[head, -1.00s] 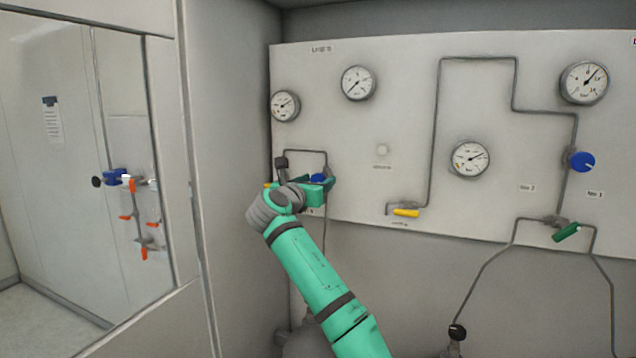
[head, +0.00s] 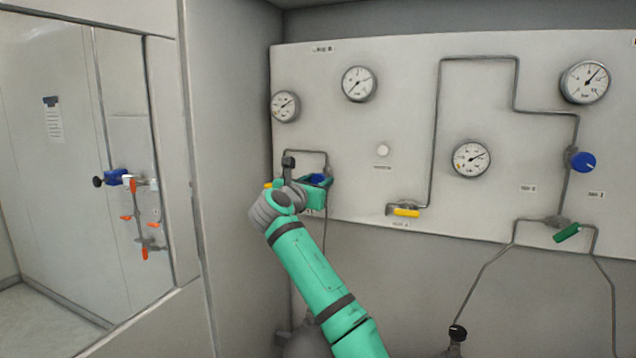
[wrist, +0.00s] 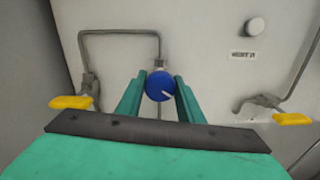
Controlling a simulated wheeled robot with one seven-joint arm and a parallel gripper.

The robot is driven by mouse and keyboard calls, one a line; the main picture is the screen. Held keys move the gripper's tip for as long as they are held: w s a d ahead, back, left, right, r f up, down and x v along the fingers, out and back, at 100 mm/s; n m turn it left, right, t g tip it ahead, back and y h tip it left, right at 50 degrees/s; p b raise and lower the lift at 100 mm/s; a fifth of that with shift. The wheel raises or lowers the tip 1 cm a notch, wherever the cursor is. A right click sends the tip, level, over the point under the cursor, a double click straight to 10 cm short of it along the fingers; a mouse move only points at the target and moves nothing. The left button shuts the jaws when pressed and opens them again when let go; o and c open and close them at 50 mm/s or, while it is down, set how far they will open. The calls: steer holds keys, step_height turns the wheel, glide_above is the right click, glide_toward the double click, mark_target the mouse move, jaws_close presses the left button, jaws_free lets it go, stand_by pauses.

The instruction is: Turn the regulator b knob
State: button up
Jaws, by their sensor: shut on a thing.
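The blue regulator knob (wrist: 160,86) has a white pointer line that points to the lower right in the wrist view. It sits between the two green fingers of my gripper (wrist: 159,92), which is shut on it. In the head view the knob (head: 319,180) is partly hidden by my gripper (head: 316,187) at the left end of the panel. A label naming this knob as b cannot be read.
A yellow valve handle (wrist: 71,102) is left of the knob, another (wrist: 292,119) to the right. Thin pipes run along the panel (head: 400,120). Several gauges, a second blue knob (head: 583,162) and a green handle (head: 567,232) are on it. A cabinet wall (head: 225,150) stands close at left.

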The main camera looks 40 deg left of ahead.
steer(key=shift+m, duration=0.4)
steer(key=m, duration=0.2)
steer(key=shift+w+d+m, duration=0.2)
steer(key=shift+m, duration=0.2)
steer(key=m, duration=0.2)
steer(key=shift+s+a+f+m, duration=0.1)
steer(key=shift+f+m, duration=0.05)
steer(key=shift+m, duration=0.25)
steer(key=m, duration=0.4)
steer(key=shift+s+a, duration=0.2)
steer(key=m, duration=0.4)
steer(key=shift+m, duration=0.4)
steer(key=m, duration=0.3)
steer(key=shift+w+d+m, duration=0.1)
steer(key=shift+m, duration=0.3)
steer(key=m, duration=0.3)
steer(key=shift+m, duration=0.3)
steer(key=m, duration=0.6)
steer(key=shift+m, duration=0.4)
